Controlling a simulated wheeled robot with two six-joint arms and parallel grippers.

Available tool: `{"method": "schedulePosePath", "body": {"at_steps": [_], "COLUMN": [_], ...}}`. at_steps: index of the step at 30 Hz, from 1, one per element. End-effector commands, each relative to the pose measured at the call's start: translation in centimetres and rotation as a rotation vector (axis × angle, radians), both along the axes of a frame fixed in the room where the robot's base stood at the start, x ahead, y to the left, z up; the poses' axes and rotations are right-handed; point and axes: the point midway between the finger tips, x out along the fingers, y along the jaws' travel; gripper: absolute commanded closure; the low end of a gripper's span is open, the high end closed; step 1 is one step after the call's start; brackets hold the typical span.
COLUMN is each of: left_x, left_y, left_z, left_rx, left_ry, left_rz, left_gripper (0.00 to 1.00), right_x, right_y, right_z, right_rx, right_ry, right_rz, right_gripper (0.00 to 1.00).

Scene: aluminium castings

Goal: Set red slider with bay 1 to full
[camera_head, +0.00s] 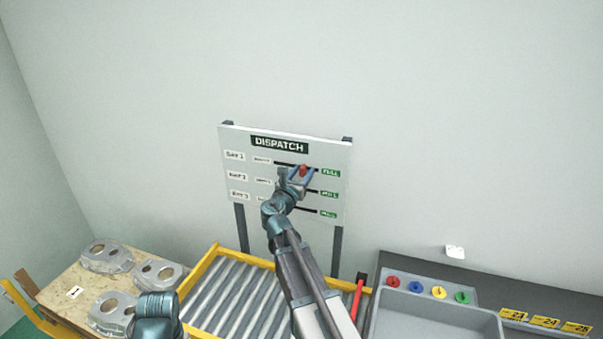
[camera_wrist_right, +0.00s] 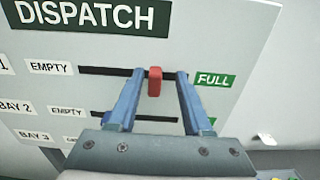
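The white DISPATCH board (camera_head: 230,160) stands at the wall in the head view. The red slider (camera_head: 303,170) is in the top row, bay 1; it also shows in the right wrist view (camera_wrist_right: 155,82). It sits on the dark slot right of the middle, short of the green FULL label (camera_wrist_right: 214,80). My right gripper (camera_wrist_right: 158,76) is open, with one blue finger on each side of the slider and a visible gap on both sides. Of my left arm, only a teal link shows at the bottom of the head view; its fingers are not seen.
Bay 2 and bay 3 slots lie below, partly hidden by my right arm. A roller conveyor (camera_head: 208,262) with a yellow frame stands below the board. A wooden table (camera_head: 62,293) with castings is at left, a grey tray (camera_head: 377,318) at right.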

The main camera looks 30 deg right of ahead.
Motion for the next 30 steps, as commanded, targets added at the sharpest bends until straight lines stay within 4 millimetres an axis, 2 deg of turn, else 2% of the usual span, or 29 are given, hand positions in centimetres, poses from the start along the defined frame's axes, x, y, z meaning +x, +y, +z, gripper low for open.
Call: {"method": "schedulePosePath", "body": {"at_steps": [8, 21, 30], "left_x": [0.0, 0.0, 0.0], "left_y": [0.0, 0.0, 0.0], "left_z": [0.0, 0.0, 0.0], "left_rx": [0.0, 0.0, 0.0], "left_ry": [0.0, 0.0, 0.0], "left_rz": [0.0, 0.0, 0.0], "left_gripper": [0.48, 0.48, 0.48], "right_x": [-0.6, -6.7, -8.9], "right_y": [0.7, 7.4, 10.0], "right_z": [0.0, 0.0, 0.0], "right_rx": [0.0, 0.0, 0.0], "right_ry": [0.0, 0.0, 0.0], "right_rz": [0.003, 0.004, 0.001], "right_gripper": [0.5, 0.5, 0.5]}}
